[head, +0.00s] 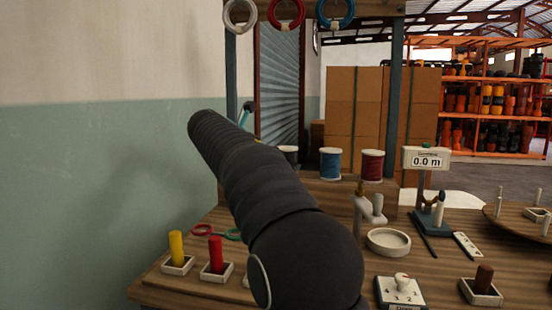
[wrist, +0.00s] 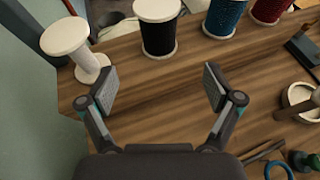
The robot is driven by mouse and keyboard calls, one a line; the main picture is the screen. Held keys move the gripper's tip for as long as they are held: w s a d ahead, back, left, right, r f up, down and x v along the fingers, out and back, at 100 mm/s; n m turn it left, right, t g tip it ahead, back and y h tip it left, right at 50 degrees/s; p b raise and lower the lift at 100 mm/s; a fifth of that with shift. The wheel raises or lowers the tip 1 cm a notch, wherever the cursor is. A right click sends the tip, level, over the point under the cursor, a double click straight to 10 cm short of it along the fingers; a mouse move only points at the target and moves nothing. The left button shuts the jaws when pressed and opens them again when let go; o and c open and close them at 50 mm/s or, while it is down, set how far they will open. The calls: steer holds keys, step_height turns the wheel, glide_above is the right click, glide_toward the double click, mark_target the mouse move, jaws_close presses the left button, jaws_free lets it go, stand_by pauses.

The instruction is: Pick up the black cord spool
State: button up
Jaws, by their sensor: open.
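The black cord spool (wrist: 158,36) has white end flanges and stands upright on the wooden surface at the top middle of the wrist view. In the head view the black spool (head: 289,156) shows partly, its lower part hidden behind my arm. My gripper (wrist: 159,86) is open and empty, fingers wide apart. The spool stands beyond the fingertips, roughly centred between them and not touched.
A white spool (wrist: 70,45) stands close to the left finger. The blue spool (wrist: 222,16) and red spool (wrist: 268,9) stand to the right. A round white dish (wrist: 298,100) lies further right. Bare wood lies between my fingers and the black spool.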

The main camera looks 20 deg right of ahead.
mark_target(290, 152)
steer(key=x, duration=0.8)
steer(key=shift+w+r, duration=0.15)
steer(key=shift+w, duration=0.3)
steer(key=shift+r+x, duration=0.2)
steer(key=shift+x, duration=2.7)
steer(key=shift+s+d, duration=0.1)
steer(key=shift+d, duration=0.05)
steer(key=c, duration=1.4)
